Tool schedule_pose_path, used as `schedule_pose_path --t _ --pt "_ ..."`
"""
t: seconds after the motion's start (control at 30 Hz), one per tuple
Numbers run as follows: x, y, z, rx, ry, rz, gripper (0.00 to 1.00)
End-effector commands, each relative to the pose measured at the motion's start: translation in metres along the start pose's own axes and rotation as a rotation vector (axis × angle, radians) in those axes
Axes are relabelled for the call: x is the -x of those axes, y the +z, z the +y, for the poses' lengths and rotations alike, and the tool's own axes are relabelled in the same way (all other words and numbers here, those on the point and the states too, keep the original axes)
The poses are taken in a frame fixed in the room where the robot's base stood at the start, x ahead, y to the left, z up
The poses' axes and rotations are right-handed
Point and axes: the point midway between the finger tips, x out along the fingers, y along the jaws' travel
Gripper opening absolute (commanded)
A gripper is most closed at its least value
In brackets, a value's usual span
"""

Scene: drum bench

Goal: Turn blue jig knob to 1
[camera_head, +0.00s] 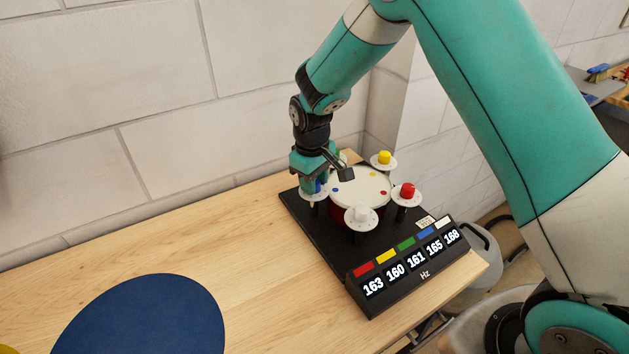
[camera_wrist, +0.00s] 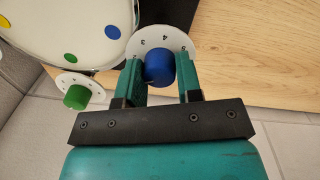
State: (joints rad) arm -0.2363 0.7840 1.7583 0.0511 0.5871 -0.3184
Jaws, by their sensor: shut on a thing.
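The blue knob (camera_wrist: 159,68) sits on a round white dial (camera_wrist: 155,36) with black numbers in the wrist view. A 3 and a 4 show on the dial's far side; the rest is partly hidden, and I cannot make out a 1. My gripper (camera_wrist: 161,76) points down over the dial, its teal fingers on either side of the knob, shut on it. In the head view my gripper (camera_head: 316,183) is at the left of the drum, and a bit of the blue knob (camera_head: 319,187) shows beneath it. The knob's exact setting cannot be read.
The drum (camera_head: 352,183) stands on a black base (camera_head: 334,235). Around it are yellow (camera_head: 384,157), red (camera_head: 407,190), white (camera_head: 361,213) and green (camera_wrist: 77,97) knobs. The front display reads 163, 160, 161, 165, 168; blue is 165. A dark blue disc (camera_head: 145,318) lies on the table.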

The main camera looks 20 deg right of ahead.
Motion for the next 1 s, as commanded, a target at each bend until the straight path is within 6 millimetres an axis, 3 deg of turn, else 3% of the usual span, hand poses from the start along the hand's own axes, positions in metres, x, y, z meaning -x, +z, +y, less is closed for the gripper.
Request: schedule_pose_path --t 0.4,1.0 --pt "0.0014 -0.0009 0.0012 0.229 0.003 0.015 0.09" --pt "0.0017 -0.0011 0.0015 0.277 0.004 0.018 0.09"
